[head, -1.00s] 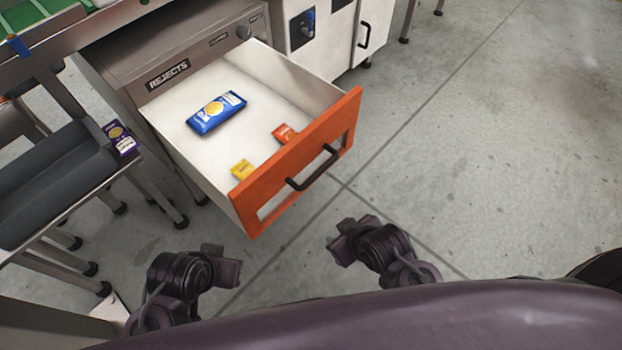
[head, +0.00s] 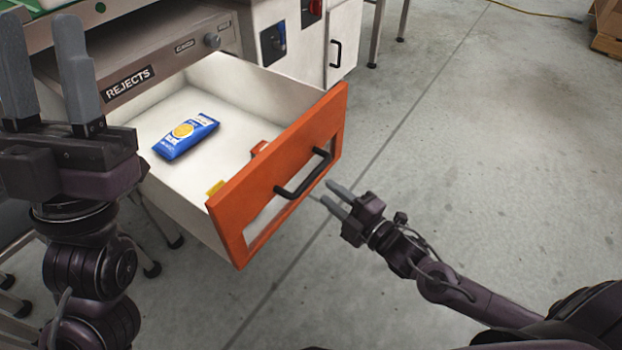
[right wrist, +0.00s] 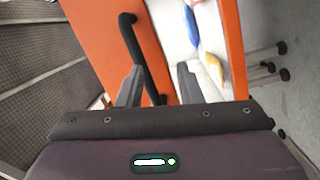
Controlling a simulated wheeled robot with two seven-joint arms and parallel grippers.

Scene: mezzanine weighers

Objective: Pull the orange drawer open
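The orange drawer (head: 238,208) stands pulled well out of the grey unit marked REJECTS. Its black bar handle (head: 305,176) is on the orange front; the handle also shows in the right wrist view (right wrist: 133,45). My right gripper (head: 332,193) is open and points at the front, its fingertips close to the handle. In the right wrist view the handle runs down between the parted fingers (right wrist: 160,75); I see no grip on it. My left gripper (head: 42,30) is open and empty, pointing up at the left, away from the drawer handle.
A blue packet (head: 186,135) lies in the drawer; a red packet (head: 259,149) and a yellow packet (head: 215,188) sit near its front, partly hidden. A white cabinet (head: 342,40) stands behind. The floor at right is clear, with a wooden pallet (head: 607,28) far off.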

